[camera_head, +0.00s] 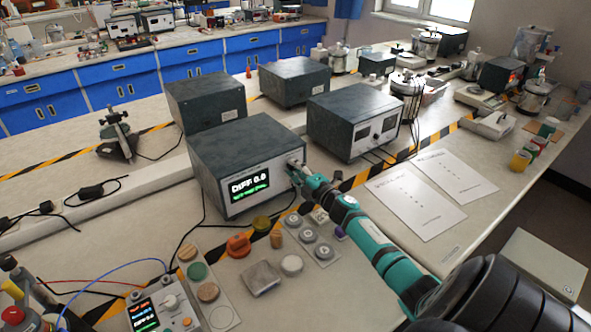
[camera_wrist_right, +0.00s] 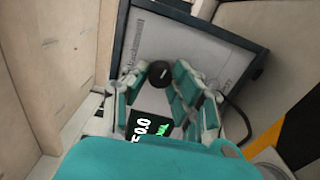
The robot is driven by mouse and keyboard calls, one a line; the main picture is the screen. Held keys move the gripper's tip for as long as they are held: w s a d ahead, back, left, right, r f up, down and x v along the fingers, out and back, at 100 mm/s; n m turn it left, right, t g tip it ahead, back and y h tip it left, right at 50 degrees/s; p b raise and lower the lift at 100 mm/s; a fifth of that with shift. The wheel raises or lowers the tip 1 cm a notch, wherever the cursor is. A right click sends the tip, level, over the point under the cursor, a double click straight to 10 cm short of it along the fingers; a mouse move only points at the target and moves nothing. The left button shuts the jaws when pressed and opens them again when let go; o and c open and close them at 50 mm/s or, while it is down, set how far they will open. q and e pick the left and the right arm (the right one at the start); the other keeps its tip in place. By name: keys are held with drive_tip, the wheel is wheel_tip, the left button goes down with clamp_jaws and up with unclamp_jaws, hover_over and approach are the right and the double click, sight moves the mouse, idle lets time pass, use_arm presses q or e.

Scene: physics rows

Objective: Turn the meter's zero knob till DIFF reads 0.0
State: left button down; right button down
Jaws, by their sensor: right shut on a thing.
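The meter (camera_head: 245,150) is a dark grey box with a light front panel on the bench. Its lit display (camera_head: 249,187) reads DIFF 0.0 in white, with a smaller green line below. My right gripper (camera_head: 296,168) is at the right side of the meter's front, covering the knob in the head view. In the right wrist view the round black knob (camera_wrist_right: 160,73) shows between the fingers of my right gripper (camera_wrist_right: 158,82), which is shut on it. Part of the display (camera_wrist_right: 143,127) also shows there, turned on its side. My left gripper is not in view.
A second dark box (camera_head: 355,118) stands right of the meter, with others behind. In front lie a grey block (camera_head: 262,278), several knobs and discs, and a small control box (camera_head: 160,308) with a lit screen. Paper sheets (camera_head: 415,205) lie to the right.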

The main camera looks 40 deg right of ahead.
drive_tip(key=shift+f, duration=0.1)
drive_tip(key=c, duration=1.1)
unclamp_jaws()
drive_tip(key=shift+s, duration=0.1)
drive_tip(key=shift+s, duration=0.3)
drive_tip(key=s, duration=0.7)
drive_tip(key=s+a, duration=0.1)
drive_tip(key=s, duration=0.3)
drive_tip(key=shift+s+a, duration=0.1)
drive_tip(key=shift+s, duration=0.05)
